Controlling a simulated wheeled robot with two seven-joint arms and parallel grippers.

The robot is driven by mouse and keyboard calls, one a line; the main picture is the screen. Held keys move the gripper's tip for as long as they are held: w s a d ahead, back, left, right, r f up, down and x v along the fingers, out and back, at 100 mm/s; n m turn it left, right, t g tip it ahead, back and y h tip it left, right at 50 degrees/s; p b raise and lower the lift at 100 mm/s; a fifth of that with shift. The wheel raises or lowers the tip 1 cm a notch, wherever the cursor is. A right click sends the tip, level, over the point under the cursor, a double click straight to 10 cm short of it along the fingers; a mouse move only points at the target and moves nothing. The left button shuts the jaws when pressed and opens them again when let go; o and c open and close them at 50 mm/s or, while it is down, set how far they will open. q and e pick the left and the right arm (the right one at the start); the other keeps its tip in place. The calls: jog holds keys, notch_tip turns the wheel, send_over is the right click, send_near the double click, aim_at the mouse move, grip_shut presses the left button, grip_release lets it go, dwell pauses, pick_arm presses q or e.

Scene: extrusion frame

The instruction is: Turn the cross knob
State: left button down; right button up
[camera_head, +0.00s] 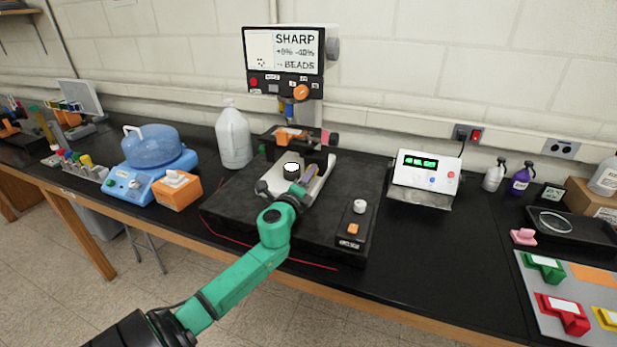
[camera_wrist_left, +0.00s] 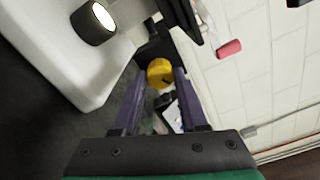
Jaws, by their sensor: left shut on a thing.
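The cross knob is most likely the round yellow knob (camera_wrist_left: 159,71) that sits between my left fingertips in the left wrist view. A dark mark shows on its face. My left gripper (camera_head: 308,175) reaches over the white carriage (camera_head: 268,186) of the machine in the head view. It also shows in the left wrist view (camera_wrist_left: 162,76), with its two purple fingers closed on the knob's sides. In the head view the knob is hidden or too small to make out. My right gripper is in neither view.
A dark cylinder with a lit top (camera_wrist_left: 93,22) stands close beside the fingers. The machine's black base (camera_head: 235,210) fills the middle of the bench. A display box (camera_head: 284,62) rises behind it. A white jug (camera_head: 233,135) stands left and a readout box (camera_head: 425,175) right.

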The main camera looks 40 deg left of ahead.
pick_arm(q)
jog(key=shift+f, duration=0.1)
jog(key=shift+c, duration=2.2)
grip_release()
jog(key=shift+s, duration=0.15)
jog(key=b+v, duration=0.2)
jog(key=v, duration=1.2)
jog(key=shift+b, duration=0.35)
jog(key=shift+s+d, duration=0.15)
